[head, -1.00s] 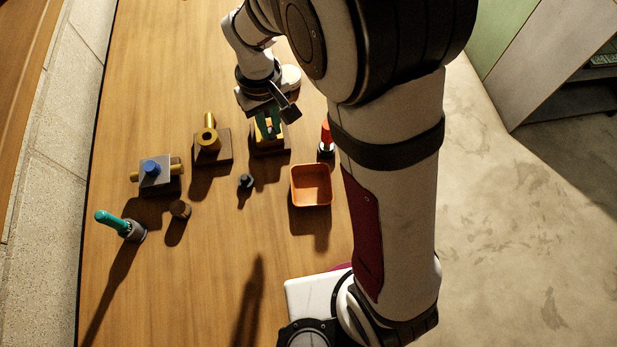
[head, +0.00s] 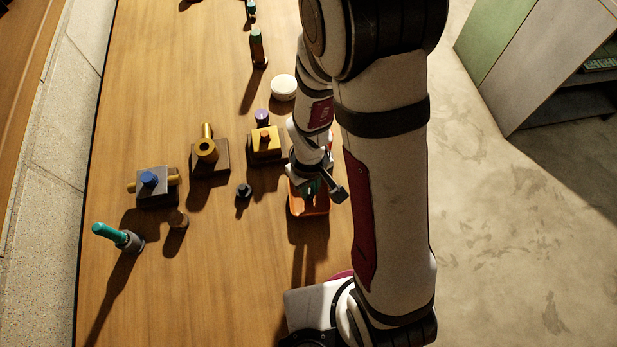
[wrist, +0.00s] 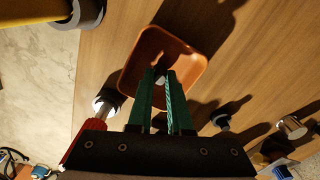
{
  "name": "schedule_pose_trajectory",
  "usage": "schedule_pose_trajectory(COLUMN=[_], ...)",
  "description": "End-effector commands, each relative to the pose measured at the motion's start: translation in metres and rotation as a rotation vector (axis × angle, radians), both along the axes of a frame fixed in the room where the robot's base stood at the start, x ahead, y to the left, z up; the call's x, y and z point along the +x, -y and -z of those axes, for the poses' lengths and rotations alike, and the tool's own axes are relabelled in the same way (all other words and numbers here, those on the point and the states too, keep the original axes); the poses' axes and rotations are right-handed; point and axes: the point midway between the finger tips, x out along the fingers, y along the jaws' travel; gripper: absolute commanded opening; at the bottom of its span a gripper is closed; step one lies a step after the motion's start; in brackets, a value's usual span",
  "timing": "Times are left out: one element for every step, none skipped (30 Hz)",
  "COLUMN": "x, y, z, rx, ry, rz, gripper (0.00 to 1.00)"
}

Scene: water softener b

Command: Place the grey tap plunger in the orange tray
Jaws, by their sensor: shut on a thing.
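The orange tray (head: 322,209) stands on the wooden table, partly hidden by my gripper in the head view. In the wrist view the tray (wrist: 150,45) lies under my fingertips and its inside shows no other object. My gripper (head: 309,190) has green fingers pointing down over the tray. In the wrist view the fingers (wrist: 160,78) are close together on a small dark grey piece (wrist: 161,73), which I take to be the grey tap plunger. Most of it is hidden by the fingers. I cannot tell whether it touches the tray floor.
A small dark piece (head: 243,191) lies nearer the tray. A white round container (head: 283,87) stands behind.

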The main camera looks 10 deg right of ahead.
Motion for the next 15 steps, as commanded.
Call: schedule_pose_trajectory(x=[0.0, 0.0, -0.0001, 0.0, 0.0001, 0.0002, 0.0002, 0.0002, 0.0002, 0.0002, 0.0002, 0.0002, 0.0002, 0.0002, 0.0002], y=[0.0, 0.0, 0.0, 0.0, 0.0, -0.0001, -0.0001, -0.0001, -0.0001, -0.0001, -0.0001, -0.0001, -0.0001, -0.0001, -0.0001], z=[0.0005, 0.0013, 0.0027, 0.0031, 0.0029, 0.0028, 0.0027, 0.0027, 0.0027, 0.0026, 0.0026, 0.0026, 0.0026, 0.0026, 0.0025], rx=[0.0, 0.0, 0.0, 0.0, 0.0, 0.0, 0.0, 0.0, 0.0, 0.0, 0.0, 0.0, 0.0, 0.0, 0.0], ry=[0.0, 0.0, -0.001, -0.001, 0.0, 0.0, 0.0, 0.0, 0.0, 0.0, 0.0, 0.0, 0.0, 0.0, 0.0], rz=[0.0, 0.0, -0.001, -0.001, 0.0, 0.0, 0.0, 0.0, 0.0, 0.0, 0.0, 0.0, 0.0, 0.0, 0.0], gripper=[0.0, 0.0, 0.0, 0.19, 0.25, 0.32, 0.37, 0.43, 0.48, 0.48, 0.48, 0.48, 0.48, 0.48, 0.48])
